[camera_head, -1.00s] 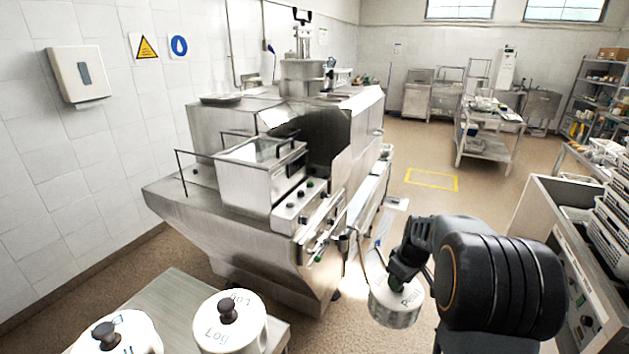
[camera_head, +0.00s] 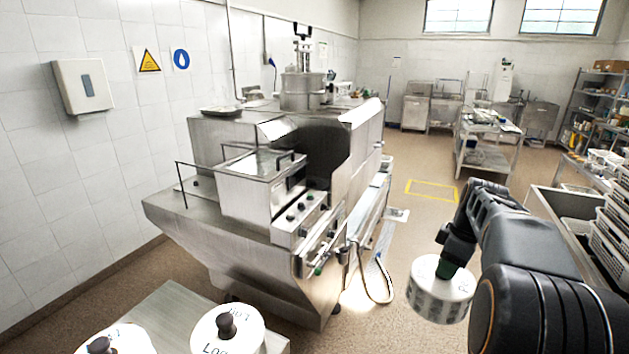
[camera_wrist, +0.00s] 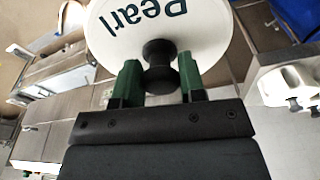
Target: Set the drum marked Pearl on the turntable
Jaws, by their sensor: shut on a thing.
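The drum marked Pearl (camera_head: 440,297) is a white-topped, perforated cylinder with a dark knob. In the wrist view its lid (camera_wrist: 205,30) shows the word Pearl in green. My gripper (camera_wrist: 160,80) has green-tipped fingers shut on the drum's knob. In the head view my gripper (camera_head: 456,256) holds the drum upright in the air at the lower right, with floor showing around it. I cannot make out the turntable in these views.
Two other white drums stand on a steel table (camera_head: 170,308) at lower left, one marked Log (camera_head: 240,322), the other partly cut off (camera_head: 118,340). A large steel machine (camera_head: 262,235) stands in the middle. A counter with white crates (camera_head: 602,240) is at right.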

